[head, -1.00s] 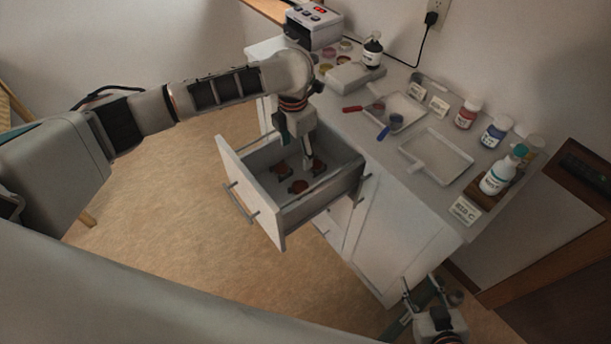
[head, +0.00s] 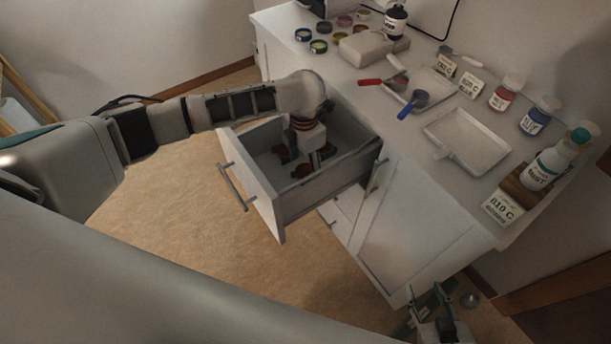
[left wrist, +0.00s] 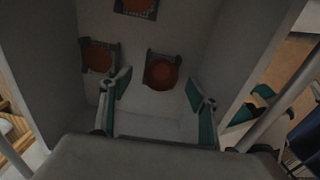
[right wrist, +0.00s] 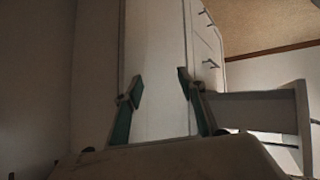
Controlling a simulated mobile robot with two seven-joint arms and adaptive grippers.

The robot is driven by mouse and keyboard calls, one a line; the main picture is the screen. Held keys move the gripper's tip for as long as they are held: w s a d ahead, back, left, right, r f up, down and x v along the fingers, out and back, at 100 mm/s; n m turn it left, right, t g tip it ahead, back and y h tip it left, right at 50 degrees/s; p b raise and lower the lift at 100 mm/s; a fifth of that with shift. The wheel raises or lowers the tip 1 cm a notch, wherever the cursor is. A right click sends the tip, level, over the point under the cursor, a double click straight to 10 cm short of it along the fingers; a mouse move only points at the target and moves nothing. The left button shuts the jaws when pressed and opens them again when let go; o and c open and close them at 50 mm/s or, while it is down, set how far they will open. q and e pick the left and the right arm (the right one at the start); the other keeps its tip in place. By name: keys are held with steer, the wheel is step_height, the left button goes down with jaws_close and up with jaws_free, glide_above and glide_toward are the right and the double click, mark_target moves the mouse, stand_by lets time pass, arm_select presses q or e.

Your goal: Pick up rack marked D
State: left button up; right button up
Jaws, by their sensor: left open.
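Three small dark racks holding round orange-red pieces lie on the floor of the open drawer (head: 262,183). In the left wrist view one rack (left wrist: 162,72) is nearest, just beyond my fingertips, a second rack (left wrist: 98,57) is to its left and a third rack (left wrist: 136,8) is at the top edge. I cannot read a D on any of them. My left gripper (left wrist: 159,88) is open and empty, pointing down inside the drawer; its arm partly hides the racks in the head view. My right gripper (right wrist: 159,88) is open and empty, low beside the cabinet.
The drawer's walls and front handle (head: 233,188) stand close around my left gripper. Open floor (head: 180,230) lies left of the drawer.

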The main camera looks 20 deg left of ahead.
mark_target(305, 174)
arm_select(q)
step_height(305, 174, down, 4)
steer(key=shift+d+f+b, duration=0.1)
steer(key=shift+f+b, duration=0.05)
steer(key=shift+b, duration=0.4)
steer(key=shift+w, duration=0.1)
steer(key=c, duration=1.2)
steer(key=shift+r, duration=0.2)
